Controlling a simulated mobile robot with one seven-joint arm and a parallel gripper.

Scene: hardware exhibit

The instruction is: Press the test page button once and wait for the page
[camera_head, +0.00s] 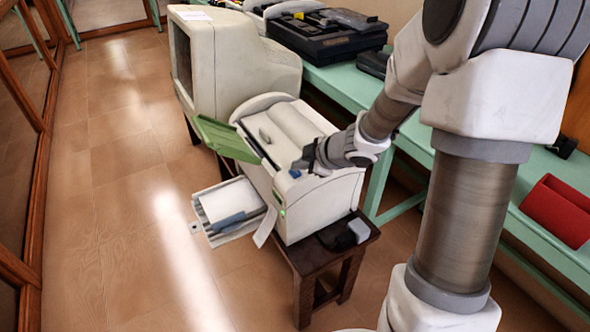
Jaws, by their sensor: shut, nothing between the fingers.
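A cream printer (307,203) stands on a dark wooden stool. A green panel (226,139) sticks out from its upper left side. An open tray (229,208) at its lower left holds white paper and a blue piece. A small blue spot (295,174) shows on the printer's top near its front corner, and a green light glows on its front. My gripper (303,163) is shut and empty, low over the printer top close to the blue spot. I cannot tell whether it touches. The test page button's label is not readable.
An old cream monitor (236,62) stands behind the printer. A mint-green bench (420,140) runs along the right with a black device (325,38) and a red box (560,210). The stool (303,262) also bears small dark and grey items. The tiled floor at left is clear.

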